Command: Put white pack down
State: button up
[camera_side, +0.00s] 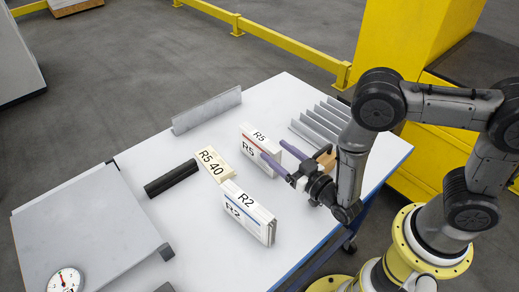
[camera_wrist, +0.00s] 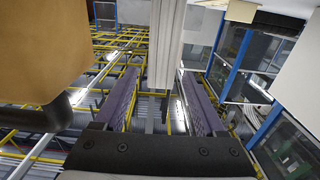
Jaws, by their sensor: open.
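A white pack marked R5 (camera_side: 258,140) stands upright on the white table (camera_side: 300,232) in the side view. My gripper (camera_side: 273,149) is level with it, its two long purple fingers reaching along either side of the pack's right end. In the wrist view a pale pack (camera_wrist: 166,45) shows between the open fingers (camera_wrist: 160,72), with a gap visible on each side. Another white pack marked R2 (camera_side: 248,212) stands nearer the front edge. A cream pack marked R5 40 (camera_side: 215,164) is to the left of the R5 pack. The pack's underside is hidden.
A black bar (camera_side: 172,179) lies left of the packs. A grey platform (camera_side: 85,225) with a dial (camera_side: 65,281) is at the left. A low grey upright plate (camera_side: 207,110) and a finned grey rack (camera_side: 320,125) stand at the back. The front right tabletop is clear.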

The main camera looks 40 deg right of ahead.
aim_at(259, 136)
jog(key=shift+w, duration=3.85)
grip_shut()
jog(key=shift+r, duration=0.1)
